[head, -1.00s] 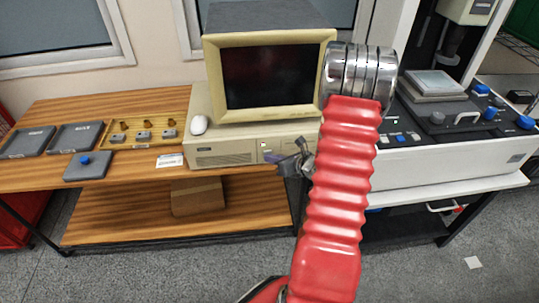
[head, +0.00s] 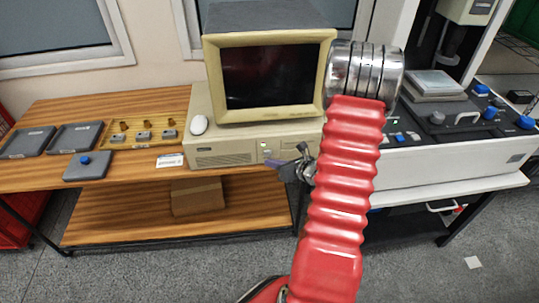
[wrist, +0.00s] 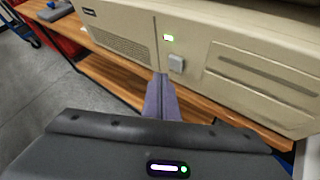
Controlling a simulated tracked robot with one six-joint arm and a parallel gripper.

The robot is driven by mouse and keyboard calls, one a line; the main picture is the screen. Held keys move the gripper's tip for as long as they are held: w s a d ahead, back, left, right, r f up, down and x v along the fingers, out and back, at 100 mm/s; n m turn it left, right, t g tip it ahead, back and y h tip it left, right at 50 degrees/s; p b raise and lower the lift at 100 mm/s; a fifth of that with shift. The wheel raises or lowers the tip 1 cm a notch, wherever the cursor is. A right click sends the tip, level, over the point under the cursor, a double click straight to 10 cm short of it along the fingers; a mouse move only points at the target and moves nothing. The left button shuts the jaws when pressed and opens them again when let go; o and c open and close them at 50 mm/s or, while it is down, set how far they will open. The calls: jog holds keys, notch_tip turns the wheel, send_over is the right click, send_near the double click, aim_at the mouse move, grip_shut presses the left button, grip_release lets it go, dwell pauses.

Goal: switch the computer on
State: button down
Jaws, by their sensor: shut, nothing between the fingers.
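The beige computer (head: 222,151) sits on the wooden bench under a monitor (head: 270,75) with a dark screen. Its front also fills the upper part of the wrist view (wrist: 225,50). My gripper (head: 272,163) is in front of the computer's lower right front. In the wrist view its purple-grey fingers (wrist: 160,80) are together and empty, with the tips a little below and left of the button; I cannot tell the exact gap.
A yellow tray (head: 145,132), grey trays (head: 75,137) and a white card (head: 170,160) lie left on the bench. A measuring machine's control panel (head: 440,125) stands to the right. My red arm hides the computer's right end.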

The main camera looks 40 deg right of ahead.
jog(key=s+a, duration=0.1)
jog(key=s, duration=0.1)
jog(key=s+a, duration=0.1)
jog(key=shift+s+a, duration=0.3)
jog(key=shift+s, duration=0.05)
dwell(0.7)
